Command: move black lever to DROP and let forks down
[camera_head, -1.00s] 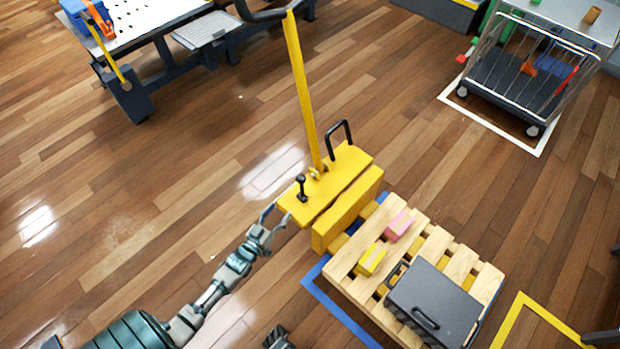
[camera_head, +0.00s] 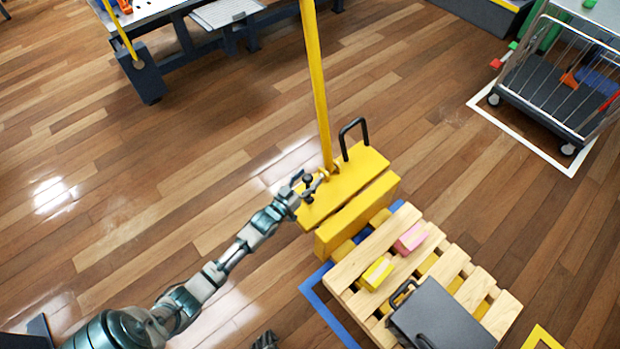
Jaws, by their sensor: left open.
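The yellow pallet jack (camera_head: 357,172) stands at the middle, its tall yellow handle (camera_head: 318,85) rising from its body. The small black lever (camera_head: 308,184) stands on the left part of the jack's top. My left gripper (camera_head: 309,187) is open at the lever, with its fingers around or beside it; I cannot tell which, nor whether they touch. The jack's yellow forks (camera_head: 380,217) run under the wooden pallet (camera_head: 455,262). No DROP mark is readable. Part of my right gripper (camera_head: 265,341) shows at the bottom edge, its fingers unclear.
The pallet carries a yellow block (camera_head: 377,272), a pink block (camera_head: 410,238) and a dark grey case (camera_head: 443,318). Blue floor tape (camera_head: 325,309) borders it. A black loop handle (camera_head: 353,136) stands on the jack. A wire cart (camera_head: 558,85) is at upper right. The floor at left is clear.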

